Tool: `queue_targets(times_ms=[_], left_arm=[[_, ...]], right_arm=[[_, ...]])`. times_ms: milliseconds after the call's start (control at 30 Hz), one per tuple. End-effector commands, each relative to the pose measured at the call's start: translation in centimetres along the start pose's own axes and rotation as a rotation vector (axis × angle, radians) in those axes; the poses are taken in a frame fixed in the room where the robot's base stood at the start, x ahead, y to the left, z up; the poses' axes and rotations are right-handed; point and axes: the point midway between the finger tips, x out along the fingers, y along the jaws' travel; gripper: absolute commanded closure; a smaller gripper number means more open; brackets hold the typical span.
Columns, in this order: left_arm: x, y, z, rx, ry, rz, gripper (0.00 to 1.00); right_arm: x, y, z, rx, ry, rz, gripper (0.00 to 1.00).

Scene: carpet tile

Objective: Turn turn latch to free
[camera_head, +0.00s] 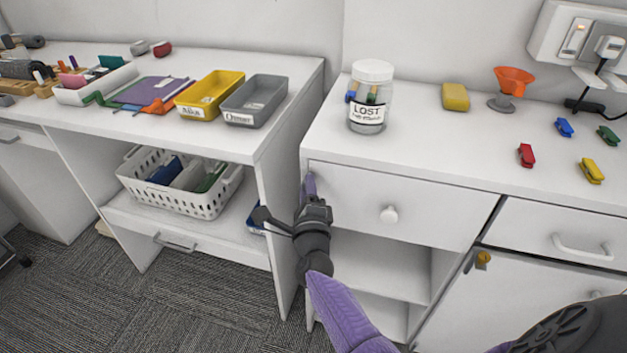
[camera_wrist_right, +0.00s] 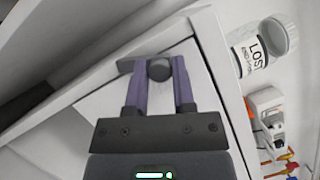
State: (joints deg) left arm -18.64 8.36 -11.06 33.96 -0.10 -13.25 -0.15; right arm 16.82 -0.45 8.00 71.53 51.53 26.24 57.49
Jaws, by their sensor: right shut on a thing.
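The turn latch shows in the right wrist view as a dark grey round knob (camera_wrist_right: 159,69) with a short grey bar (camera_wrist_right: 125,66) reaching left, at the edge of a white front panel. My right gripper (camera_wrist_right: 158,62) has its two purple fingers on either side of the knob, shut on it. In the head view my right gripper (camera_head: 309,184) is at the upper left corner of the white drawer front (camera_head: 350,190), and it hides the latch there. My left gripper is not in view.
A labelled jar (camera_head: 371,115), a yellow sponge (camera_head: 455,97), an orange funnel (camera_head: 513,82) and several coloured clips stand on the counter above. A white desk with a basket (camera_head: 180,200) below stands left.

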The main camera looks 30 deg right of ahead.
Motion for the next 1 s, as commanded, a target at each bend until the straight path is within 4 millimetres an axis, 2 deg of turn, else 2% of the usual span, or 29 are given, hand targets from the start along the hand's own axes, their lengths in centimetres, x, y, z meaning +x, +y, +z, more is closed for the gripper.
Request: queue_targets(times_ms=[33, 100, 400, 700, 1000], left_arm=[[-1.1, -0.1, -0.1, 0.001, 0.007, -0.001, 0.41], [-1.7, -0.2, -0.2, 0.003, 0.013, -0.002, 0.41], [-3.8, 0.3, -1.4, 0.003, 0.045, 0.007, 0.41], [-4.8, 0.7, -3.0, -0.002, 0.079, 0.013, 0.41], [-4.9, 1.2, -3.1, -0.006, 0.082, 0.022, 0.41]], right_arm=[[0.2, -0.6, 0.4, -0.033, 0.0, 0.013, 1.0], [0.2, -0.6, 0.7, -0.087, 0.0, 0.036, 1.0], [0.5, -0.3, 1.3, -0.271, -0.001, 0.113, 1.0], [0.6, 0.0, 1.5, -0.365, 0.0, 0.151, 1.0], [0.6, 0.2, 1.6, -0.384, 0.0, 0.159, 1.0]])
